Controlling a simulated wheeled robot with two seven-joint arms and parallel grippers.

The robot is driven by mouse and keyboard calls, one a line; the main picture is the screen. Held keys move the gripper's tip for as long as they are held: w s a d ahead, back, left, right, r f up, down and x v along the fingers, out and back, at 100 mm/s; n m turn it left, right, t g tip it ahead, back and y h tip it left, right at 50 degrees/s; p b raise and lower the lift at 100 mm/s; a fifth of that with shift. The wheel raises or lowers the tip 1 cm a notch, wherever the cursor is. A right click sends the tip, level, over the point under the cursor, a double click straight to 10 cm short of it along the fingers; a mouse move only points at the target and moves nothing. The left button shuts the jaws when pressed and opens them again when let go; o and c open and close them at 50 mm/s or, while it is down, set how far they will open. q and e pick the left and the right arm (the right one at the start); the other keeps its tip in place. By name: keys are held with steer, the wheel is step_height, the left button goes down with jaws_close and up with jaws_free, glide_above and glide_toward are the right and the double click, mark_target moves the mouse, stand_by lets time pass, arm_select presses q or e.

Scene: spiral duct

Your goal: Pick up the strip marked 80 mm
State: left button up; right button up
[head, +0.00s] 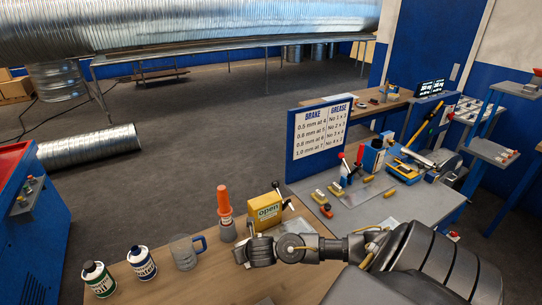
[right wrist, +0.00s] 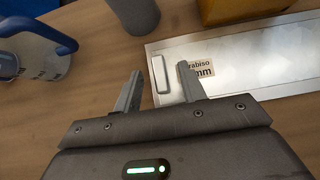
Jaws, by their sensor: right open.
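A flat, shiny metal strip (right wrist: 245,68) lies on the wooden bench in the right wrist view. It has a narrow slot-like outline near its left end and a tan label (right wrist: 200,65) reading "rabiso" and "mm"; the number is hidden behind a finger. In the head view my right gripper (head: 244,246) is low over the bench. My left gripper is not in view.
On the bench (head: 215,278) stand a yellow box (head: 264,211), an orange-topped grey container (head: 226,215), a clear jug with a blue handle (head: 185,252) and two cans (head: 142,262). A grey table (head: 395,205) with tools and a blue sign board stands behind on the right.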

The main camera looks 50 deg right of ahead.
steer(key=shift+w+f, duration=0.25)
steer(key=shift+c, duration=0.3)
jaws_close()
steer(key=shift+r, duration=0.1)
